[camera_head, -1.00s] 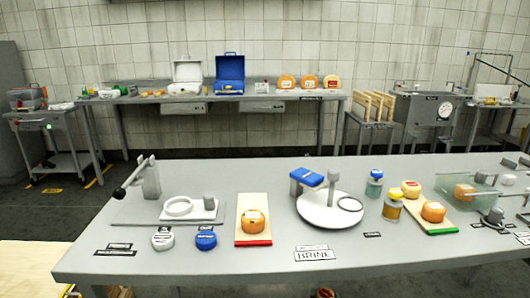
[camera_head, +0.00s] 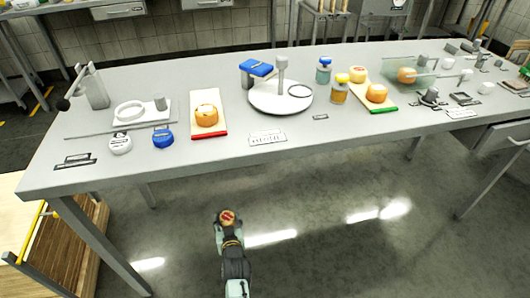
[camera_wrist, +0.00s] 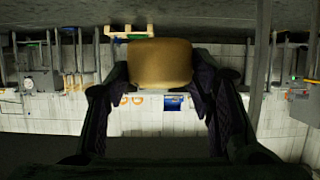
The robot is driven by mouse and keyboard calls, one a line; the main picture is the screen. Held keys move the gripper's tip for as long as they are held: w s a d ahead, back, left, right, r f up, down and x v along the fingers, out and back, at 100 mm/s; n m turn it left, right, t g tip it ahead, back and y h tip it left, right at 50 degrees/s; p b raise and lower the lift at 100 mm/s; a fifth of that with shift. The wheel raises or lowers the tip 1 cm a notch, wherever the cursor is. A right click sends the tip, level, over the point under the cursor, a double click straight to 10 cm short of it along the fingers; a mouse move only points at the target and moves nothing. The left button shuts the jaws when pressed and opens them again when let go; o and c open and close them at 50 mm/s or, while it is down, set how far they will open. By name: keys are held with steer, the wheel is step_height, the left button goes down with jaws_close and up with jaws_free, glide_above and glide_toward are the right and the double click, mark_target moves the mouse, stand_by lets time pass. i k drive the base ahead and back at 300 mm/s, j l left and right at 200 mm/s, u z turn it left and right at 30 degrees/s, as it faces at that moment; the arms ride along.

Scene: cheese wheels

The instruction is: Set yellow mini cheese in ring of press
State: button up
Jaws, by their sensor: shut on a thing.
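My gripper (camera_head: 228,221) is in front of the table and below its top, over the floor. It is shut on a small yellow cheese (camera_head: 227,214) with a red mark; in the wrist view the cheese (camera_wrist: 160,62) sits between the fingers, its side plain yellow-tan. The press, with a grey post (camera_head: 97,90) and a dark-knobbed lever, stands at the table's left. A white ring (camera_head: 129,121) lies on a pale plate (camera_head: 160,120) beside the post, and its inside looks empty. The gripper is well apart from the ring, below and to its right.
A red-edged board (camera_head: 206,99) holds an orange cheese. White (camera_head: 120,144) and blue (camera_head: 163,138) lids lie before the ring, near a thin rod. A round white stand (camera_head: 280,105), jars and a green-edged board stand further right.

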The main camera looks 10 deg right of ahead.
mark_target(131, 114)
steer(key=z, duration=3.7)
steer(key=k+j+z, duration=0.15)
steer(key=z, duration=1)
steer(key=k, duration=0.85)
